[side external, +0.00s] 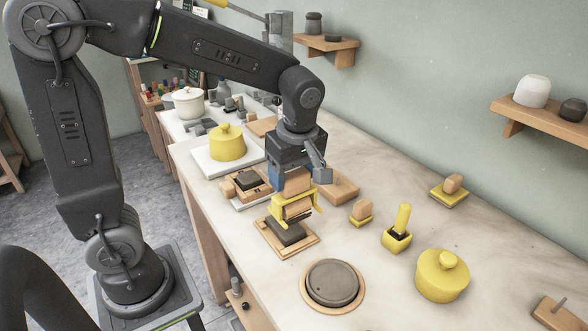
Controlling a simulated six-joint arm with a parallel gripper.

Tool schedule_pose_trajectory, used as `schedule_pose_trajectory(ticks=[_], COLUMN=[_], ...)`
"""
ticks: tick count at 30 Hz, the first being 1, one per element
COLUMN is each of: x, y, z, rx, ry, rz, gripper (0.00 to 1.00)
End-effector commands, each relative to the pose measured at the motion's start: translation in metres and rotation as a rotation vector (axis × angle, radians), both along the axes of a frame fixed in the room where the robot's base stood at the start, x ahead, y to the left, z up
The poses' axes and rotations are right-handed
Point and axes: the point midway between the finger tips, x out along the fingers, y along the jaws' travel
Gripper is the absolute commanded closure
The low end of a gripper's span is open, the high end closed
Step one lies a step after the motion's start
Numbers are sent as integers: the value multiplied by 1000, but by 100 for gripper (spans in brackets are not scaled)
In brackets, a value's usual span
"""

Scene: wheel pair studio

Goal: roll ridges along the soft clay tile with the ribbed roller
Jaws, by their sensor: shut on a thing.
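My gripper (299,176) points down over the worktop and is shut on the wooden handle of the ribbed roller (297,207). The roller has a yellow bracket around a pale wooden cylinder. It is over the far part of the clay tile (287,234), a dark grey slab lying on a wooden board (270,240). The roller and bracket hide the tile's far part. I cannot tell whether the roller touches the clay. The ridges, if any, are too small to make out.
A round grey slab on a wooden disc (312,294) lies in front of the tile. Another framed grey tile (247,181) lies behind left. Right are small yellow-based tools (361,211), a yellow pot with a stick (398,238) and a yellow lidded jar (442,277). The right worktop has bare room.

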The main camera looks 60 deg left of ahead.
Motion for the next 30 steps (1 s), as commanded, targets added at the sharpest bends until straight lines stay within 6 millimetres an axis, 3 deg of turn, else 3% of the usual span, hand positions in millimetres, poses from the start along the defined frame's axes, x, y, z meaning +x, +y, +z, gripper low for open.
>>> schedule_pose_trajectory(ticks=[11,21,30], x=[0,0,0], y=[0,49,73], z=[-49,-48,-48], rx=[0,0,0], ry=[4,-1,-1], rz=[0,5,1], gripper=[69,69,69])
